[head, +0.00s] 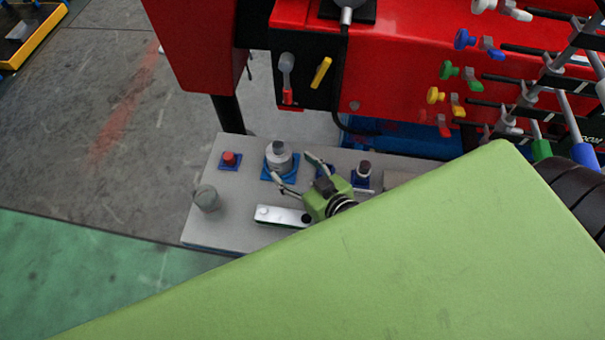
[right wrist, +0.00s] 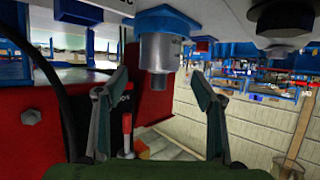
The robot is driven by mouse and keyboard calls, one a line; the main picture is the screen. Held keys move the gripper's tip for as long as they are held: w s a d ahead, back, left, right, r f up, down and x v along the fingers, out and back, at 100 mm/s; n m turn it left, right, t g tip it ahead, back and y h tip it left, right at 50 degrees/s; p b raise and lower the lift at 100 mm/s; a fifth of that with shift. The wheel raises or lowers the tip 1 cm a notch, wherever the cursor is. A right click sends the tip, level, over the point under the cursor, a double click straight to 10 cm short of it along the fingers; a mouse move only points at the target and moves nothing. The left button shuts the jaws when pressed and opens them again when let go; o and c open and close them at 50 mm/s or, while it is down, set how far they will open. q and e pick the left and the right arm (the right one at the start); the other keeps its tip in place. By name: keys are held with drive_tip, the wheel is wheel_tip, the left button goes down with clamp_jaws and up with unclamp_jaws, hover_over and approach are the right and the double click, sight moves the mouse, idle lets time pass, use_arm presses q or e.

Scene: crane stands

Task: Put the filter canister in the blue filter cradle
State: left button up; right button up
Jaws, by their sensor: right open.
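The filter canister (head: 281,160), a grey-white cylinder with a dark top, stands upright in the blue cradle (head: 266,175) on a grey bench. In the right wrist view the canister (right wrist: 160,58) hangs upside down in the picture, its wide end at the blue cradle (right wrist: 165,20). My right gripper (head: 293,167) is open, its two fingers spread toward the canister from the lower right. In the right wrist view my right gripper (right wrist: 160,78) has its fingertips on either side of the canister's narrow end, with gaps showing. My left gripper is not in view.
On the bench (head: 236,225) stand a red knob on a blue base (head: 229,160), a grey cup (head: 206,198), a white box (head: 280,215) and a dark-topped part (head: 363,170). A red machine (head: 400,60) with valve levers stands behind. The left front of the bench has free room.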

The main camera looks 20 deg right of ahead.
drive_tip(key=shift+v, duration=1.9)
